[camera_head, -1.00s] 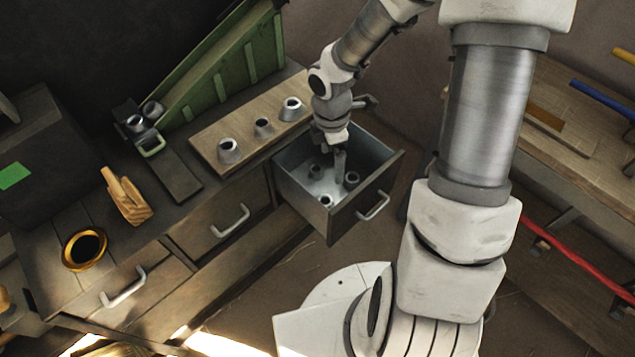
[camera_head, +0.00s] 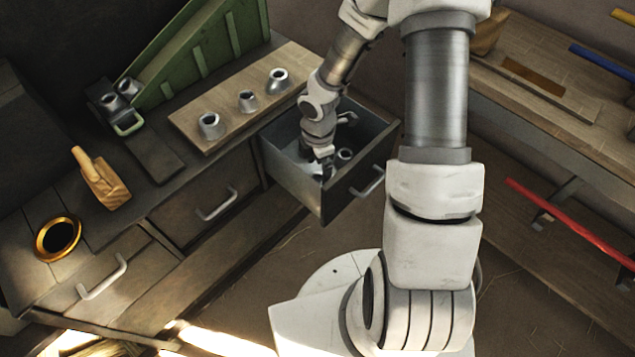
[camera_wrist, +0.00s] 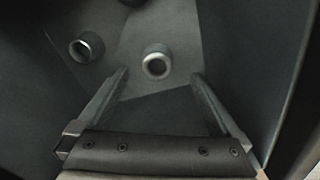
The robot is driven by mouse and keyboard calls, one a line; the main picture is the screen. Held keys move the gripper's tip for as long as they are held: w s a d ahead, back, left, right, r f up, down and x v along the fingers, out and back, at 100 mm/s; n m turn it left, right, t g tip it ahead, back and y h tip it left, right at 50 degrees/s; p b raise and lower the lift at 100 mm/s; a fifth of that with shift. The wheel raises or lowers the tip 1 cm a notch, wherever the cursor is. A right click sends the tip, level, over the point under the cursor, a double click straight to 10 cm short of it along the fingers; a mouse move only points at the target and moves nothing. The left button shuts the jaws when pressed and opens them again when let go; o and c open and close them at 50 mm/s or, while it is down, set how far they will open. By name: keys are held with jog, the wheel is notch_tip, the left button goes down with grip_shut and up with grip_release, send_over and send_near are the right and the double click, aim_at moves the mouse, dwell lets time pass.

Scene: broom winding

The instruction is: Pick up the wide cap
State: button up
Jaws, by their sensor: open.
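Metal caps lie in the open drawer. In the wrist view, one cap (camera_wrist: 156,62) stands just ahead of and between my fingertips, with a bright rim around a dark centre. A second cap (camera_wrist: 86,47) lies to the left, outside my fingers. A cap (camera_head: 345,155) also shows in the drawer in the head view. I cannot tell for sure which one is the wide cap. My gripper (camera_wrist: 160,76) is open and empty, pointing down inside the drawer. In the head view my wrist hides part of the drawer's inside.
The drawer (camera_head: 293,187) has walls close around my gripper. Three more caps, including one at the front (camera_head: 210,125), stand on a wooden board (camera_head: 228,112) on the bench. A brush (camera_head: 101,180) and a gold ring (camera_head: 58,239) lie to the left.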

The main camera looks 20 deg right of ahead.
aim_at(318, 178)
jog(key=f+b, duration=0.2)
jog(key=f, duration=0.3)
jog(key=shift+w+f, duration=0.1)
jog(key=shift+w, duration=0.1)
jog(key=c, duration=1.4)
